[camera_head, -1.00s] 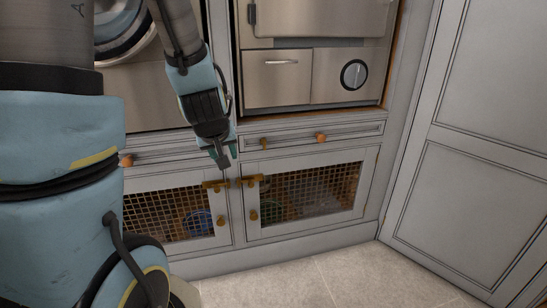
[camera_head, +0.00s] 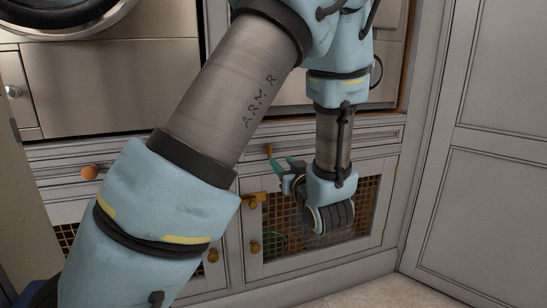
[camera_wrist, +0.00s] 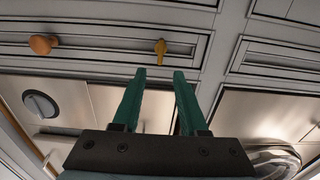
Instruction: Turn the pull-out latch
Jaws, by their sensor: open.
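The pull-out latch is a small brass turn-piece (camera_head: 268,150) on the narrow grey drawer front under the right-hand steel appliance. In the wrist view the latch (camera_wrist: 161,50) appears upright, its narrow end towards my fingers. My gripper (camera_head: 281,160) is open and empty, its teal fingers pointing at the drawer front just below the latch. In the wrist view my fingertips (camera_wrist: 159,71) straddle the line to the latch, which shows just beyond them. No contact is visible.
An orange round knob (camera_wrist: 42,45) sits on the same drawer front. Below are mesh cabinet doors with a brass latch (camera_head: 254,199) and small knobs (camera_head: 255,247). A grey panelled door (camera_head: 490,180) stands at right. My arm covers much of the cabinets.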

